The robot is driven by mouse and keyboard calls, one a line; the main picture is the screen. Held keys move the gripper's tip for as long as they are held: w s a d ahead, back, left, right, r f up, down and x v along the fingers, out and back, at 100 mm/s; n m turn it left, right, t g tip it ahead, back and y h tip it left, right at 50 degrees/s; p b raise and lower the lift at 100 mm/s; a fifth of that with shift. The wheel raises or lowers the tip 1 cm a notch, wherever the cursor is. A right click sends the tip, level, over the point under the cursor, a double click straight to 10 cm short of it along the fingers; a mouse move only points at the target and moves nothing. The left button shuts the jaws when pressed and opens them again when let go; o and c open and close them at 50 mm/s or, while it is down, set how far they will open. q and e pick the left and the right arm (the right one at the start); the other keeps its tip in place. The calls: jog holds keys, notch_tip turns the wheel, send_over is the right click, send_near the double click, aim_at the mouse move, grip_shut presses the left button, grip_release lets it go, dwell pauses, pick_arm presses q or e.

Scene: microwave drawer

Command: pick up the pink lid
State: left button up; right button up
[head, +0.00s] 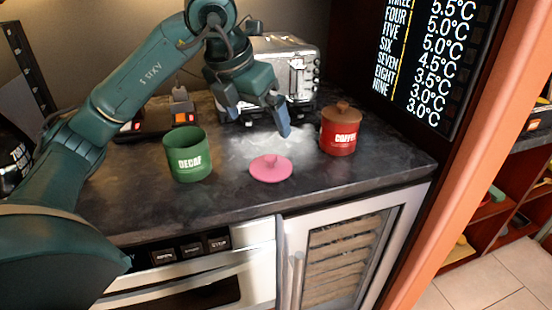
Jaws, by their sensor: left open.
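A pink round lid (270,170) with a small knob on top lies flat on the dark countertop, near its front edge. My left arm reaches in from the left, and its open, empty left gripper (258,122) is behind and above the lid, apart from it. One finger points down to the right of the gripper. My right gripper does not show.
A green DECAF canister (188,155) without a lid stands left of the pink lid. A red COFFEE canister (340,130) with a brown lid stands to the right. A metal toaster oven (290,70) is behind. A microwave drawer (200,280) and glass-door cooler (345,255) sit below.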

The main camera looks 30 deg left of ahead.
aim_at(270, 157)
pick_arm(q)
jog(key=x, duration=0.7)
jog(key=shift+w+f, duration=0.1)
jog(key=shift+f, duration=0.25)
jog(key=x, duration=0.5)
jog(key=shift+a+f, duration=0.15)
jog(key=c, duration=0.9)
